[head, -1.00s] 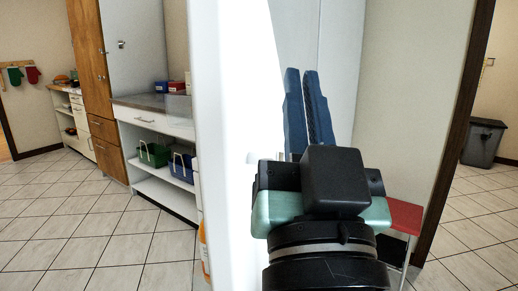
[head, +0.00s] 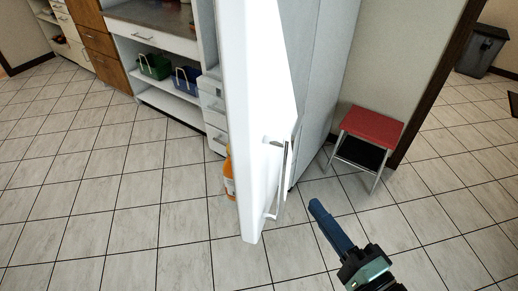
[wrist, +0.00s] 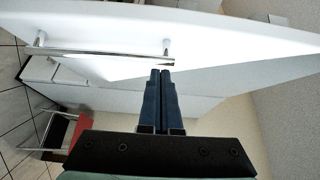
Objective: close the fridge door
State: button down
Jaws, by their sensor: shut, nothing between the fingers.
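The white fridge door (head: 262,100) stands open in the head view, seen nearly edge-on, with its front face to the right. Its metal bar handle (head: 280,180) is on that face near the lower end. My gripper (head: 316,206) is shut and empty, to the right of the handle and apart from it in the head view. In the wrist view the door (wrist: 225,35) spans the top with the handle (wrist: 105,55) at left. There my blue fingers (wrist: 161,74) are together and point toward the door face; I cannot tell whether they touch it. The fridge body (head: 325,70) is behind the door.
A red-topped stool (head: 372,125) stands right of the fridge. An orange bottle (head: 229,175) shows at the door's left edge. Shelves with a green basket (head: 154,67) and a blue basket (head: 187,79) are at left. A grey bin (head: 482,50) is far right. Tiled floor is clear in front.

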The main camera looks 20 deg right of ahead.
jog(key=p, duration=0.2)
send_near(259, 154)
jog(key=w+d, duration=0.2)
jog(key=w, duration=0.2)
jog(key=shift+w+a+f+p, duration=0.15)
jog(key=shift+w+a+p, duration=0.55)
jog(key=shift+w+a, duration=0.5)
jog(key=shift+s+a, duration=0.1)
jog(key=shift+a, duration=0.1)
